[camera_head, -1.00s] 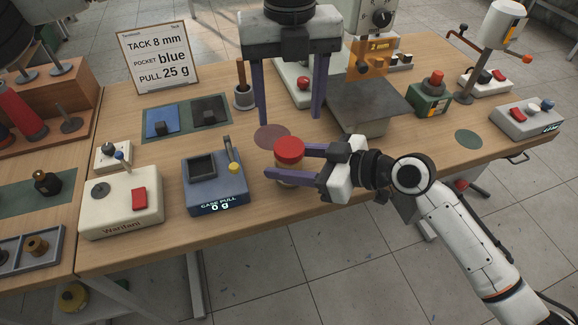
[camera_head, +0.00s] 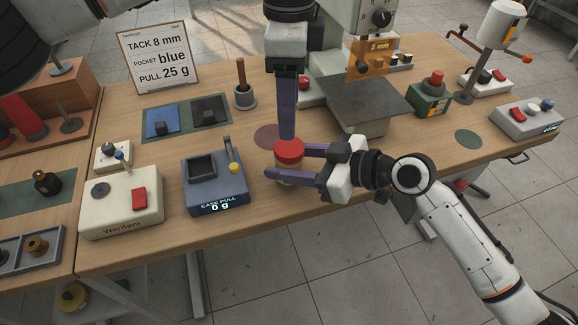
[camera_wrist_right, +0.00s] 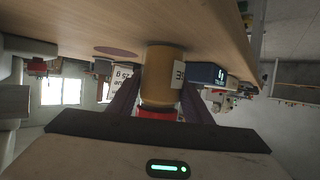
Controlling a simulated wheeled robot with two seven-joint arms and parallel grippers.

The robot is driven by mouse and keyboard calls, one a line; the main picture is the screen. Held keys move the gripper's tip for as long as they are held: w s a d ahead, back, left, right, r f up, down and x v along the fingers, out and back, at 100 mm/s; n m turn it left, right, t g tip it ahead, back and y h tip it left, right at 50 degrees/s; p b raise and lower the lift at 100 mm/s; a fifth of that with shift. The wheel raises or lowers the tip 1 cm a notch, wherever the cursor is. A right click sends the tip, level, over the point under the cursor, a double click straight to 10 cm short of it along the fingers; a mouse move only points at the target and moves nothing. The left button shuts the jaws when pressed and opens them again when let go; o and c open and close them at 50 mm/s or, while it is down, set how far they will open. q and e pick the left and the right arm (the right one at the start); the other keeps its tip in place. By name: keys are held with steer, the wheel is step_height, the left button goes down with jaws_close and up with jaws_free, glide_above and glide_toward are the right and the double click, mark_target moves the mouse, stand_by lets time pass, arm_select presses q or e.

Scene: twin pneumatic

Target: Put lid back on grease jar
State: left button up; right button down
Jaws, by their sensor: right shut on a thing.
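The grease jar is an amber jar (camera_wrist_right: 162,75) with a white label, standing at the table's front edge. It also shows low between my right fingers in the head view. A red lid (camera_head: 289,150) sits on its top; in the wrist view the red lid (camera_wrist_right: 158,113) shows at the jar's end. I cannot tell whether it is tightened. My right gripper (camera_head: 288,166) is shut on the jar from the right side. My left gripper (camera_head: 287,136) points down just behind the lid, its fingers seen edge-on, one hiding the other. I cannot tell its opening or whether it touches the lid.
A blue pull gauge (camera_head: 216,190) reading 0 g stands left of the jar. A cream box with a red button (camera_head: 125,205) is further left. A grey-plated machine (camera_head: 360,100) stands behind right. A reddish disc mark (camera_head: 266,136) lies on the table behind the jar.

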mark_target(289, 146)
arm_select(q)
steer(key=shift+f, duration=4.05)
